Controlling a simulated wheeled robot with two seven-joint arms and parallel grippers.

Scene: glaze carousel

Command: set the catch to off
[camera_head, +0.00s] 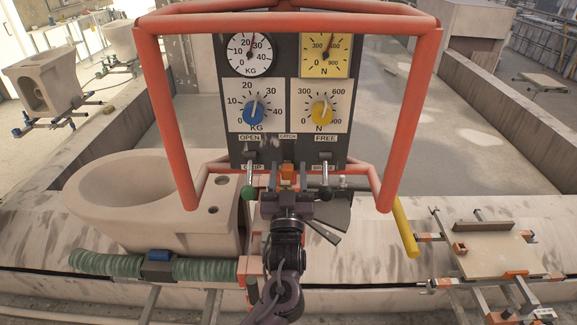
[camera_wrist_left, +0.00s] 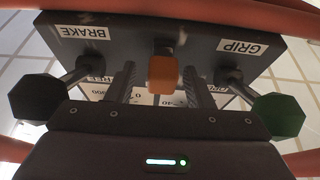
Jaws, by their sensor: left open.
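The catch is a small orange block (camera_head: 287,171) on a short stem at the lower middle of the dark control panel (camera_head: 240,142), below a small CATCH label. In the left wrist view the orange catch (camera_wrist_left: 162,73) shows between my two dark fingers. My left gripper (camera_head: 288,182) is open, with one finger on each side of the catch. Gaps show between the fingers and the catch in the left wrist view. The catch's setting is not readable. My right gripper is not in view.
A green-knobbed GRIP lever (camera_head: 249,191) and a black-knobbed BRAKE lever (camera_head: 326,193) flank the catch closely. An orange-red tube frame (camera_head: 170,115) surrounds the panel. Blue (camera_head: 254,113) and yellow (camera_head: 321,112) dials sit above. A beige toilet bowl (camera_head: 130,195) is at left.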

